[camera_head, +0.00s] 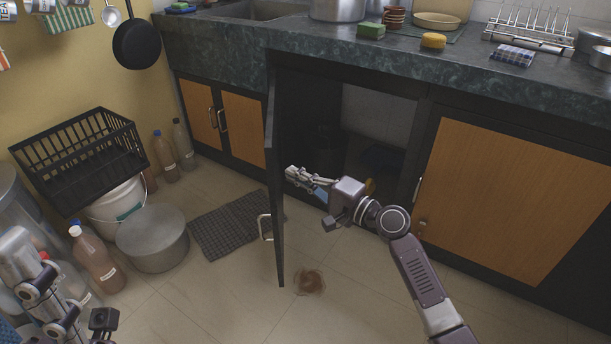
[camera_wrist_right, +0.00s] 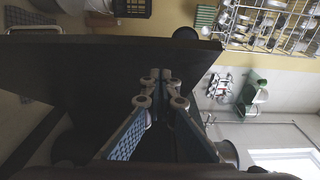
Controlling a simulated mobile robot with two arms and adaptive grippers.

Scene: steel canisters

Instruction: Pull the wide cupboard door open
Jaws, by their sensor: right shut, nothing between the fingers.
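The cupboard door (camera_head: 275,190) under the counter stands swung well out into the room, seen nearly edge-on. Its handle (camera_head: 265,228) is on the side facing left. The dark cupboard inside (camera_head: 375,125) shows to the right of it. My right gripper (camera_head: 290,174) is shut and empty, in front of the opening, close to the door's inner face. In the right wrist view, the dark door panel (camera_wrist_right: 80,85) lies beside the shut fingers; I cannot tell whether they touch. My left gripper (camera_head: 40,285) is partly in view at the lower left; its jaws are unclear.
A closed orange-panelled door (camera_head: 510,190) is to the right, and smaller closed doors (camera_head: 205,110) are to the left. The floor below the opening is mostly clear.

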